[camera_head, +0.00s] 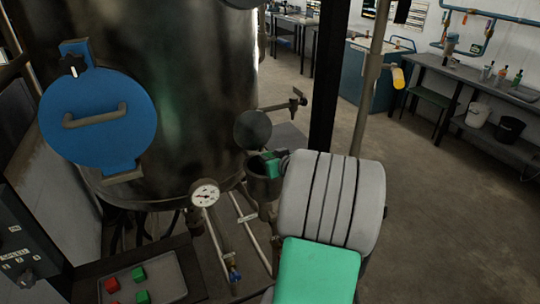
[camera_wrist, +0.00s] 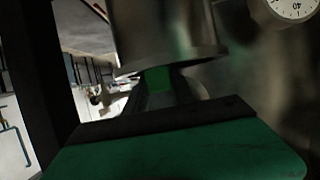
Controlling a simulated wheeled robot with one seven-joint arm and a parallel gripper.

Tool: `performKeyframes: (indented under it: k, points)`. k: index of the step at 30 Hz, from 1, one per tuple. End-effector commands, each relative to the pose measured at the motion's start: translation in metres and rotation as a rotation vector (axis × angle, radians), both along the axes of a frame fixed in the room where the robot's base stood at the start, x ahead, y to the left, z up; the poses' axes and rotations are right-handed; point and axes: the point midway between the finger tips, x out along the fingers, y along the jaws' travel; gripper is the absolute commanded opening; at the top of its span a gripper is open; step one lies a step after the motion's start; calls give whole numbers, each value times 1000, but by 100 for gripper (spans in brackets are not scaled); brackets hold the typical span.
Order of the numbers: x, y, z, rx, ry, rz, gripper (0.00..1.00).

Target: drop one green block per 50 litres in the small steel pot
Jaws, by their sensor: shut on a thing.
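My gripper (camera_head: 273,166) is shut on a green block (camera_wrist: 157,78), which shows between the fingers in the wrist view. In the head view the gripper is at the mouth of the small steel pot (camera_head: 263,189), beside the large tank. In the wrist view, the pot (camera_wrist: 168,38) appears inverted, with its rim close to the block. The pot's inside is hidden.
The large dark tank (camera_head: 175,95) with a blue hatch (camera_head: 97,118) stands behind the pot. A pressure gauge (camera_head: 205,193) and pipes are left of the pot; the gauge also shows in the wrist view (camera_wrist: 295,8). A dark post (camera_head: 328,75) stands right. Open floor lies beyond.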

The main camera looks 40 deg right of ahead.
Motion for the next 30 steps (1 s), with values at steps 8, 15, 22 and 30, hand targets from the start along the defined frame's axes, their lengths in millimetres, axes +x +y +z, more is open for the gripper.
performKeyframes:
  k: [8,15,22,30]
  points:
    - [0,0,1,0,0,0,45]
    - [-1,-1,1,-1,0,-3,56]
    - [-1,-3,1,-4,0,-6,56]
    - [-27,5,11,-6,-1,-8,56]
